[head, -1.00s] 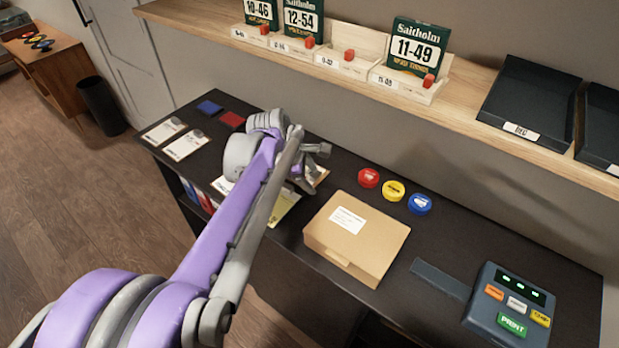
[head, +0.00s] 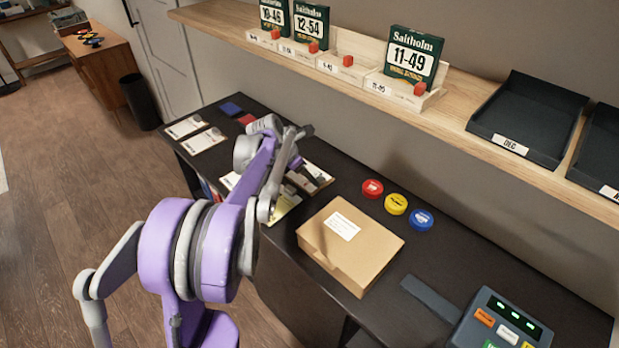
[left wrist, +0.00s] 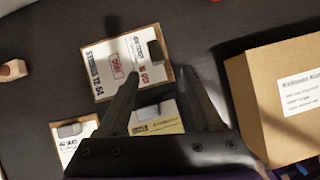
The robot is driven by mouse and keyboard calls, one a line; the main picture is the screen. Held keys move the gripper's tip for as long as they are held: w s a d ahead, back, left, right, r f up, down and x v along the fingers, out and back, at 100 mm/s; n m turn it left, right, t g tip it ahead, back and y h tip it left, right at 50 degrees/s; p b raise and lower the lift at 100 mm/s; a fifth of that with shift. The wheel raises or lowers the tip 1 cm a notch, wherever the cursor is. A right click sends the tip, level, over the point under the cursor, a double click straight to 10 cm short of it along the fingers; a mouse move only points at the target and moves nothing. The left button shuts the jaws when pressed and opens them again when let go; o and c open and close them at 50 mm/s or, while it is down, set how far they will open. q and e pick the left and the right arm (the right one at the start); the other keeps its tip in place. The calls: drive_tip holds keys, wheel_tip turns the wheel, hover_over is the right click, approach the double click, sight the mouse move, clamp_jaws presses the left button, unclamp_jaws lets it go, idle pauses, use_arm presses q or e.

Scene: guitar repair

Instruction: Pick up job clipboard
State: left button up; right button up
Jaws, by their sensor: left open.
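A brown clipboard (left wrist: 101,88) with a white printed sheet, red stamp and dark clip lies flat on the dark bench in the left wrist view. Its lettering seems to include a job ticket and "12-54". It also shows in the head view (head: 320,177), partly hidden by my left arm. My left gripper (left wrist: 160,74) is open and empty. In the wrist view its fingers point at the clipboard's lower right part; the height between them is hard to judge. A yellowish sheet with a clip (left wrist: 162,122) shows between the fingers. My right gripper is out of view.
A cardboard box (head: 368,252) stands right of the clipboard. Red (head: 372,188), yellow (head: 396,204) and blue (head: 420,219) round tins sit behind it. Another clipped sheet (left wrist: 70,147) lies lower left in the wrist view. A wooden shelf (head: 450,115) runs above the bench.

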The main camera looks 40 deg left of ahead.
use_arm(q)
drive_tip(key=x, duration=0.5)
drive_tip(key=shift+w+f, duration=0.15)
drive_tip(key=shift+w, duration=0.4)
drive_tip(key=shift+s, duration=0.1)
drive_tip(key=shift+c, duration=0.2)
clamp_jaws()
